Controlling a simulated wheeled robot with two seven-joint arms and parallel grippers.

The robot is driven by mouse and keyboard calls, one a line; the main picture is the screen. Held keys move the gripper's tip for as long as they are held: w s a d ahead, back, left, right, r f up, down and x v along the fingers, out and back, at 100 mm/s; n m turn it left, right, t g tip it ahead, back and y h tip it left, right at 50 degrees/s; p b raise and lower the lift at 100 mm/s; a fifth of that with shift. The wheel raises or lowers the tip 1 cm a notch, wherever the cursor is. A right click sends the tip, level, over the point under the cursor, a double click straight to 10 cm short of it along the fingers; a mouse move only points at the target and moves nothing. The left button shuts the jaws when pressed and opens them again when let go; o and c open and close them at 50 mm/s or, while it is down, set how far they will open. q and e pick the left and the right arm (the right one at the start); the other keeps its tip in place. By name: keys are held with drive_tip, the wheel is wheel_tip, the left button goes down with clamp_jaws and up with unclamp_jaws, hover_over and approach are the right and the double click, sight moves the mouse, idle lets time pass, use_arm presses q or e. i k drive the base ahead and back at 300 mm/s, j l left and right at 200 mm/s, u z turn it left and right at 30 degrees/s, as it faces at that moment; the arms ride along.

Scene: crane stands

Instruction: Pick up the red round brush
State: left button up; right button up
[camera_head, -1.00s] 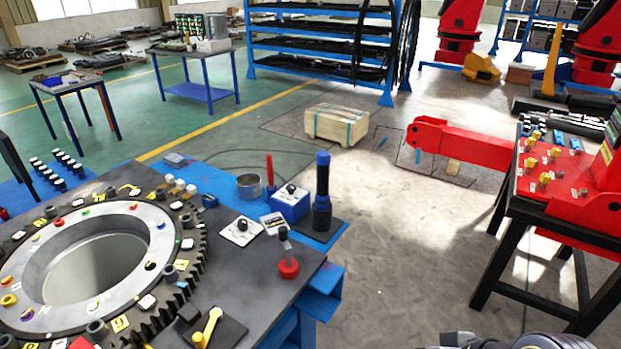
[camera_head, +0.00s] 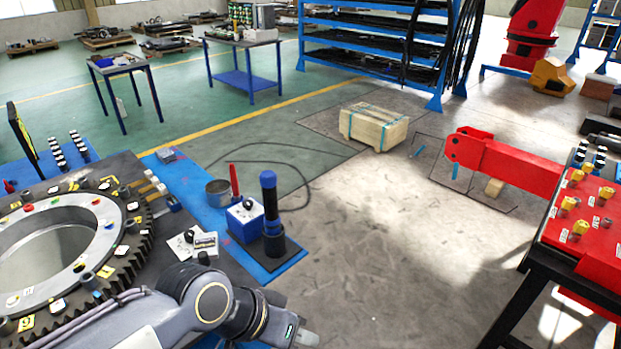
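The red round brush is mostly hidden behind my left arm. Only a dark knob (camera_head: 203,258), which seems to be the top of its handle, shows above the arm; its red round base is out of sight. My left arm comes in from the lower left across the dark workbench (camera_head: 222,262). Its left gripper (camera_head: 306,338) shows only as a small grey end at the bottom, right of the brush and past the bench's front corner. Whether its fingers are open or shut does not show. My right gripper is not in view.
A large toothed ring (camera_head: 120,245) fills the bench's left. A blue-capped black tool (camera_head: 271,215), a blue box (camera_head: 244,220) and a metal cup (camera_head: 217,192) stand behind the brush. A red-topped stand (camera_head: 595,225) is at the right. Floor between is clear.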

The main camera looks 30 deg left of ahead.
sight(233, 175)
drive_tip(key=i+l+u, duration=0.1)
drive_tip(key=i, duration=0.35)
drive_tip(key=i+l, duration=0.25)
drive_tip(key=i, duration=0.2)
drive_tip(key=i+u, duration=0.25)
drive_tip(key=u, duration=0.25)
drive_tip(key=i+u, duration=0.25)
drive_tip(key=u, duration=0.25)
drive_tip(key=i+l+u, duration=0.15)
drive_tip(key=u, duration=0.3)
drive_tip(key=i+u, duration=0.2)
drive_tip(key=u, duration=0.25)
drive_tip(key=i+l+u, duration=0.15)
drive_tip(key=u, duration=0.25)
drive_tip(key=i+l+u, duration=0.15)
drive_tip(key=u, duration=0.3)
drive_tip(key=i+l+u, duration=0.1)
drive_tip(key=u, duration=0.35)
drive_tip(key=i+l+u, duration=0.1)
drive_tip(key=l+u, duration=0.45)
drive_tip(key=u, duration=0.3)
drive_tip(key=i+l+u, duration=0.2)
drive_tip(key=l, duration=0.15)
drive_tip(key=k, duration=0.1)
